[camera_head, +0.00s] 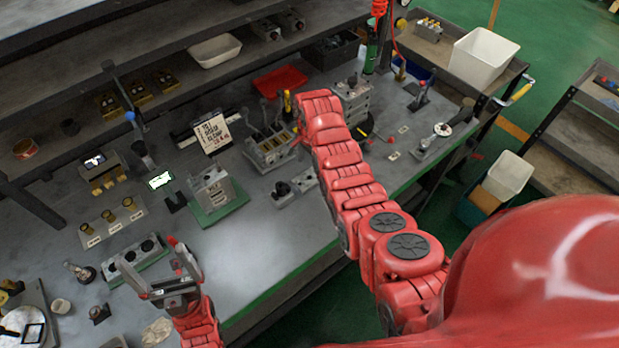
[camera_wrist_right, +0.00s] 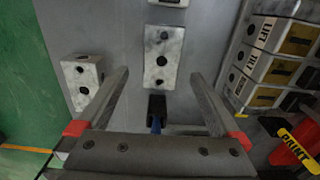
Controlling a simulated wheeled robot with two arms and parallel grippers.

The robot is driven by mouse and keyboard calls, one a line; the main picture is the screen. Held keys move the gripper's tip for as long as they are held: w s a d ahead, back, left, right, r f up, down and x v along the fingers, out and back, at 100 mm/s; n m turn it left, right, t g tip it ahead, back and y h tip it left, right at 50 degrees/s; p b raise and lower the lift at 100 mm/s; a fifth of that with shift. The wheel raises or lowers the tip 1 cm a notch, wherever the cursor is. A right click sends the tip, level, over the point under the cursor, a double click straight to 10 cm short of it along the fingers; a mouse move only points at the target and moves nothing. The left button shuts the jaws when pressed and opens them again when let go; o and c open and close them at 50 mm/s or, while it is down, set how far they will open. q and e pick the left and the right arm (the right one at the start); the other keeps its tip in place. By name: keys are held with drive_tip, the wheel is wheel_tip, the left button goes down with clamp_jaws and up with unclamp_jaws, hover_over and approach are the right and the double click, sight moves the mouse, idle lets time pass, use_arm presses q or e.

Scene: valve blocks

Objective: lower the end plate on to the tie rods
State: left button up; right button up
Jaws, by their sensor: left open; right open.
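My left gripper (camera_head: 147,254) is open at the lower left of the head view, above the bench beside a grey block with round dark knobs (camera_head: 137,260). My right gripper (camera_wrist_right: 159,76) is open and empty in the right wrist view; in the head view its arm hides it. A pale block with dark holes (camera_wrist_right: 160,58) shows between and beyond its fingertips, and a smaller holed block (camera_wrist_right: 82,76) lies to the left. A grey slotted block stands upright (camera_head: 212,190) on a green pad (camera_head: 222,211). I cannot tell which part is the end plate. The tie rods are not distinguishable.
A lever valve bank (camera_head: 270,147) stands on the bench; labelled blocks (camera_wrist_right: 270,50) show in the right wrist view. A lettered sign (camera_head: 213,132), red tray (camera_head: 279,82) and white bins (camera_head: 483,56) are farther back. The bench front (camera_head: 255,255) is clear.

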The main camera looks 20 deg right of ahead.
sight(309, 177)
drive_tip(key=shift+f, duration=0.35)
drive_tip(key=shift+f+p, duration=0.7)
drive_tip(key=shift+f, duration=0.05)
drive_tip(key=shift+w+a+f, duration=0.1)
drive_tip(key=shift+w+f, duration=0.05)
drive_tip(key=shift+f, duration=0.4)
drive_tip(key=shift+f+b, duration=0.8)
drive_tip(key=shift+f, duration=0.55)
clamp_jaws()
